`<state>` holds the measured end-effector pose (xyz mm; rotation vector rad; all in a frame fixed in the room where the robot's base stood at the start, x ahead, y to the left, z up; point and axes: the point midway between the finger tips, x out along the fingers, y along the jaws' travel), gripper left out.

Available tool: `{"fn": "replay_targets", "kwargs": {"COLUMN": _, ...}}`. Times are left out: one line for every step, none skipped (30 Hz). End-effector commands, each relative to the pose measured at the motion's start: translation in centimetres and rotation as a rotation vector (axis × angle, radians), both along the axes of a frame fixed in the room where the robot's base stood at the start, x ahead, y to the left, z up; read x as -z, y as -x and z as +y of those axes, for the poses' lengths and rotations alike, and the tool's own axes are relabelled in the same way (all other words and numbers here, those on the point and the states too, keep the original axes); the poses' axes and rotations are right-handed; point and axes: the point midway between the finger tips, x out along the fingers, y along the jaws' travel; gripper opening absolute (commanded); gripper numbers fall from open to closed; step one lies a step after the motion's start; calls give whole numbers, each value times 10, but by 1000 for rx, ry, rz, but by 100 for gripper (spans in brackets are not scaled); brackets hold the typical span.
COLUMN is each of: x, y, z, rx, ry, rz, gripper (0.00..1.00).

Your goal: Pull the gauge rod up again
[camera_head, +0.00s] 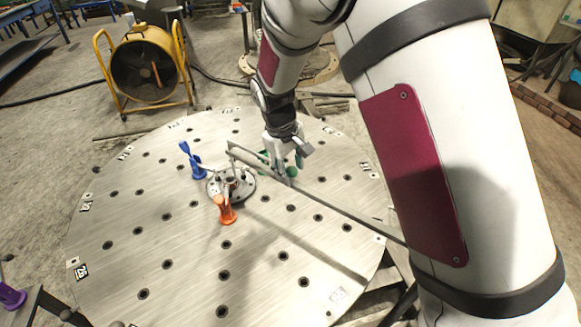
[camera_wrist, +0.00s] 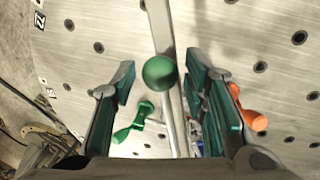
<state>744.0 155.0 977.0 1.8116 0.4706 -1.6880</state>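A green ball knob (camera_wrist: 160,71) shows in the wrist view between the fingers of my gripper (camera_wrist: 160,80). Gaps show on both sides of the knob, so the fingers are open around or above it; the exact height is unclear. A thin grey rod (camera_wrist: 171,130) shows below the knob, partly hidden; I cannot tell for sure that it is the gauge rod. A flat grey bar (camera_head: 345,212) runs across the round table beside my gripper (camera_head: 289,156) in the head view. Green parts (camera_head: 293,169) show beside the gripper there, partly covered.
The round steel table (camera_head: 150,230) has many holes. A hub (camera_head: 243,187) sits near its middle, with blue (camera_head: 187,158) and orange (camera_head: 225,211) handles beside it. A green handle (camera_wrist: 133,124) lies below the left finger. A yellow-framed fan (camera_head: 145,68) stands behind.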

Motion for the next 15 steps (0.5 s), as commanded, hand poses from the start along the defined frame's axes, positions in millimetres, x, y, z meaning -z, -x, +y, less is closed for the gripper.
{"fn": "replay_targets", "kwargs": {"x": 0, "y": 0, "z": 0, "rx": 0, "ry": 0, "rz": 0, "gripper": 22}}
{"fn": "replay_targets", "kwargs": {"x": 0, "y": 0, "z": 0, "rx": 0, "ry": 0, "rz": 0, "gripper": 16}}
{"fn": "replay_targets", "kwargs": {"x": 0, "y": 0, "z": 0, "rx": 0, "ry": 0, "rz": 0, "gripper": 6}}
{"fn": "replay_targets", "kwargs": {"x": 0, "y": 0, "z": 0, "rx": 0, "ry": 0, "rz": 0, "gripper": 0}}
{"fn": "replay_targets", "kwargs": {"x": 0, "y": 0, "z": 0, "rx": 0, "ry": 0, "rz": 0, "gripper": 0}}
{"fn": "replay_targets", "kwargs": {"x": 0, "y": 0, "z": 0, "rx": 0, "ry": 0, "rz": 0, "gripper": 0}}
{"fn": "replay_targets", "kwargs": {"x": 0, "y": 0, "z": 0, "rx": -1, "ry": 0, "rz": 0, "gripper": 0}}
{"fn": "replay_targets", "kwargs": {"x": 0, "y": 0, "z": 0, "rx": -1, "ry": 0, "rz": 0, "gripper": 0}}
{"fn": "replay_targets", "kwargs": {"x": -1, "y": 0, "z": 0, "rx": -1, "ry": -1, "rz": -1, "gripper": 0}}
{"fn": "replay_targets", "kwargs": {"x": -3, "y": 0, "z": 0, "rx": 0, "ry": -1, "rz": -1, "gripper": 0}}
{"fn": "replay_targets", "kwargs": {"x": -6, "y": 0, "z": 0, "rx": 0, "ry": -1, "rz": -2, "gripper": 0}}
{"fn": "replay_targets", "kwargs": {"x": -13, "y": 0, "z": 1, "rx": -1, "ry": -3, "rz": -3, "gripper": 0}}
{"fn": "replay_targets", "kwargs": {"x": -19, "y": 0, "z": 1, "rx": -1, "ry": -3, "rz": -3, "gripper": 0}}
{"fn": "replay_targets", "kwargs": {"x": -26, "y": 0, "z": 1, "rx": -1, "ry": -3, "rz": -5, "gripper": 0}}
{"fn": "replay_targets", "kwargs": {"x": -37, "y": 0, "z": 1, "rx": -2, "ry": -3, "rz": -5, "gripper": 0}}
